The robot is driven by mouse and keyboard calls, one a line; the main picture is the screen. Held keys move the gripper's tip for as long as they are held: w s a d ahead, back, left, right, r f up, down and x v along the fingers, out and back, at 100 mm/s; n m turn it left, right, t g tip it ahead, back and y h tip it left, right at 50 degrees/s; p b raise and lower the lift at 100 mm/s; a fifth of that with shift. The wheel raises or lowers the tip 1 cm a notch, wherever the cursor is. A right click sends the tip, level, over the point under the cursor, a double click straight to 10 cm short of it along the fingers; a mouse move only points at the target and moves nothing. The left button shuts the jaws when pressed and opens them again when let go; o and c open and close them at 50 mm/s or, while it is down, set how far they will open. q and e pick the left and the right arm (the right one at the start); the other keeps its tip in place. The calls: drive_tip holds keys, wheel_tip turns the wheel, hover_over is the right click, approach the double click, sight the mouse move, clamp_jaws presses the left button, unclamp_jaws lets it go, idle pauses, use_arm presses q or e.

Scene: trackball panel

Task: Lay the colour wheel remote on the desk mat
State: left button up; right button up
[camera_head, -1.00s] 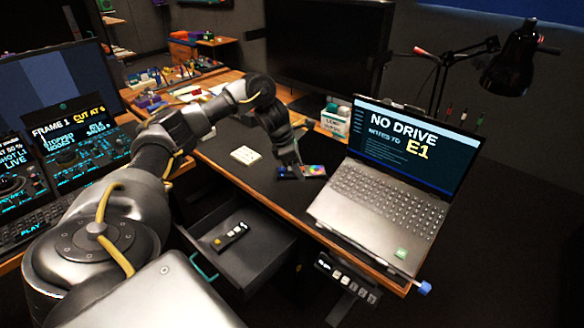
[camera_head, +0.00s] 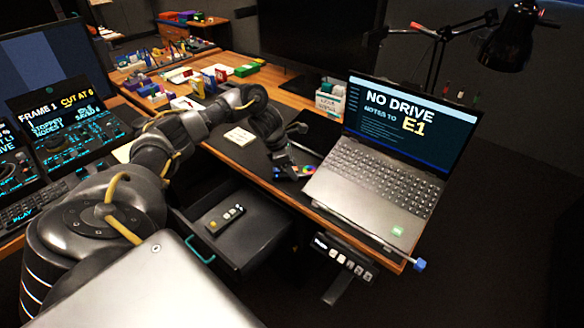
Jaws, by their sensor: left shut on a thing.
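My left gripper (camera_head: 283,169) is shut on a small dark thing with a bright multicoloured face, which looks like the colour wheel remote (camera_head: 305,171). The gripper hides part of it, and I cannot tell whether it touches the surface below. They are low over the front of the desk, just left of the laptop. The dark desk mat (camera_head: 243,157) covers the desk top around and behind them. My right gripper is out of view.
The open laptop (camera_head: 375,185) stands close on the right. A pale note pad (camera_head: 239,136) lies to the left, near my arm. An open drawer (camera_head: 262,232) below the desk edge holds another remote (camera_head: 225,218). A desk lamp (camera_head: 512,40) stands behind.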

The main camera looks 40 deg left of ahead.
use_arm(q)
drive_tip(key=shift+f, duration=0.2)
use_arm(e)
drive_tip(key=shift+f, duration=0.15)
use_arm(q)
drive_tip(key=o, duration=1)
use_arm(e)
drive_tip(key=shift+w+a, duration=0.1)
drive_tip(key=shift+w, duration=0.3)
use_arm(q)
drive_tip(key=shift+r, duration=0.15)
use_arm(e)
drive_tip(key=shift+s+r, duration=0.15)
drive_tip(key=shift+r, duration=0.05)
use_arm(q)
drive_tip(key=shift+a+r, duration=0.1)
drive_tip(key=shift+r, duration=0.15)
drive_tip(key=v, duration=0.5)
drive_tip(key=p+v, duration=0.1)
drive_tip(key=v, duration=0.5)
drive_tip(key=shift+s+a+r+p, duration=0.1)
drive_tip(key=shift+s+r+p, duration=0.05)
drive_tip(key=shift+r+p, duration=0.15)
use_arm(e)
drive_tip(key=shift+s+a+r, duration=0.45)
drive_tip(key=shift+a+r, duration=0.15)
